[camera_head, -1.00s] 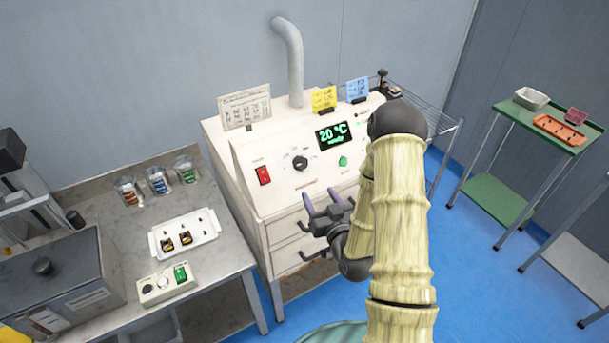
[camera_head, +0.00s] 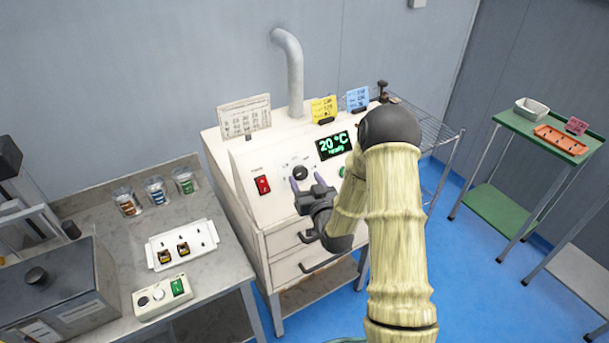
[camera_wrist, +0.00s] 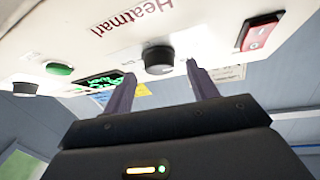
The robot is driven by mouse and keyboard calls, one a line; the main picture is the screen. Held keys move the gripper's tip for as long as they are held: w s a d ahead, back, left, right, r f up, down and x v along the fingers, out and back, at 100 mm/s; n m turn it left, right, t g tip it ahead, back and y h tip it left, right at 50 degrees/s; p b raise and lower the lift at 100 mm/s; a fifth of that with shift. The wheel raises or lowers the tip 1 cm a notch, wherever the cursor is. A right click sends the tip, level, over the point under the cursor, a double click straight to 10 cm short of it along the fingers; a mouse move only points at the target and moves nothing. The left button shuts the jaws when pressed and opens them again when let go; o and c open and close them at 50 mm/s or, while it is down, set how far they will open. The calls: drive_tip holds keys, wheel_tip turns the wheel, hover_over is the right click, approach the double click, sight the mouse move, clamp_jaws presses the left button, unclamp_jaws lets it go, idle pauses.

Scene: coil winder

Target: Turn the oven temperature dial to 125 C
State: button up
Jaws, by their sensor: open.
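The oven (camera_head: 262,215) is a white cabinet with a sloped control panel. Its black temperature dial (camera_head: 300,173) sits on the panel left of the display (camera_head: 333,145), which reads 20 °C in green. My gripper (camera_head: 306,182) is open and empty, with its fingers pointing up at the panel just below the dial. The dial's scale marks are too small to read.
A red power switch (camera_head: 262,184) lies left of the dial and a green button (camera_head: 342,171) lies to its right, partly behind my arm. Drawer handles (camera_head: 318,264) stick out below. A side table (camera_head: 215,255) stands left with a white tray (camera_head: 160,263).

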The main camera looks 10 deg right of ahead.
drive_tip(key=shift+w+a, duration=0.1)
drive_tip(key=shift+w, duration=0.65)
drive_tip(key=c, duration=1)
